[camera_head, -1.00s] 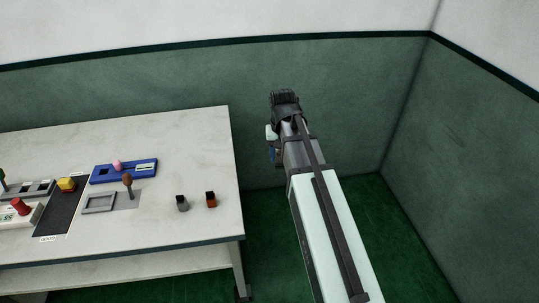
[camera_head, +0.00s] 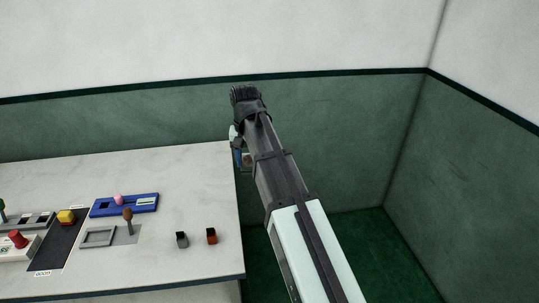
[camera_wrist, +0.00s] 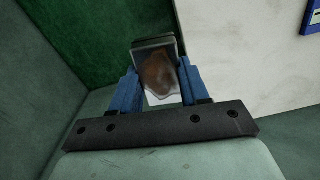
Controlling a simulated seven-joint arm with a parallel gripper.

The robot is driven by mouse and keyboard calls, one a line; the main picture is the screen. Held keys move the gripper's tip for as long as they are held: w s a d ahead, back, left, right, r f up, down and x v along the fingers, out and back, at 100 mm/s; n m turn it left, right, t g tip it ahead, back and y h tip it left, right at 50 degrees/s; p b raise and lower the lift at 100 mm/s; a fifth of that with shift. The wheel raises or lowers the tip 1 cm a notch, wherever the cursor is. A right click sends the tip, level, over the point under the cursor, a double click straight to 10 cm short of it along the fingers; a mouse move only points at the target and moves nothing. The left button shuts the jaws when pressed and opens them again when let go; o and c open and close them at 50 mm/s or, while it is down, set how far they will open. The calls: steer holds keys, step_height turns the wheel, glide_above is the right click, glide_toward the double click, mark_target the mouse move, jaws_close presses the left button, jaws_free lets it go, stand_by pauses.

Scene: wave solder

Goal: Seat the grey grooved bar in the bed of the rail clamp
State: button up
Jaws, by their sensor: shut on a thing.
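My gripper (camera_wrist: 158,78) has blue fingers shut on a grey piece (camera_wrist: 153,42), which has a brown, stain-like patch on the face toward the wrist camera. Its groove does not show, so I cannot be sure it is the grooved bar. In the head view my gripper (camera_head: 240,156) is mostly hidden behind my arm, near the table's far right corner; the held piece cannot be made out there. On the table, a blue fixture (camera_head: 138,204) has a pink knob, and a grey framed plate (camera_head: 98,237) has a brown-knobbed lever (camera_head: 128,216). I cannot tell which is the rail clamp.
A small dark grey block (camera_head: 182,240) and an orange-brown block (camera_head: 212,236) stand on the white table (camera_head: 190,178), near its right side. The far right tabletop is clear.

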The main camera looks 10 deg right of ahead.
steer(key=s+a+f+n, duration=0.3)
steer(key=a, duration=1.2)
steer(key=s+a+f+n, duration=0.3)
steer(key=a, duration=1.3)
steer(key=s+a+f+n, duration=0.3)
steer(key=a+f, duration=0.1)
steer(key=a, duration=1.1)
steer(key=shift+s+a+n, duration=0.3)
steer(key=shift+n, duration=0.1)
steer(key=w+a+n, duration=0.1)
steer(key=n, duration=0.1)
steer(key=w+a+n, duration=0.1)
steer(key=a+n, duration=0.1)
steer(key=shift+w+a+f, duration=0.2)
steer(key=shift+w+f, duration=0.15)
steer(key=shift+f, duration=0.05)
steer(key=n, duration=0.2)
steer(key=shift+w+a+n, duration=0.3)
steer(key=shift+w+a, duration=0.05)
steer(key=shift+a, duration=0.05)
steer(key=n, duration=0.3)
steer(key=shift+w+a, duration=0.1)
steer(key=shift+w, duration=0.05)
steer(key=shift+f, duration=0.2)
glide_above(108, 236)
steer(key=a, duration=0.3)
steer(key=shift+s+f, duration=0.2)
steer(key=shift+f, duration=2.35)
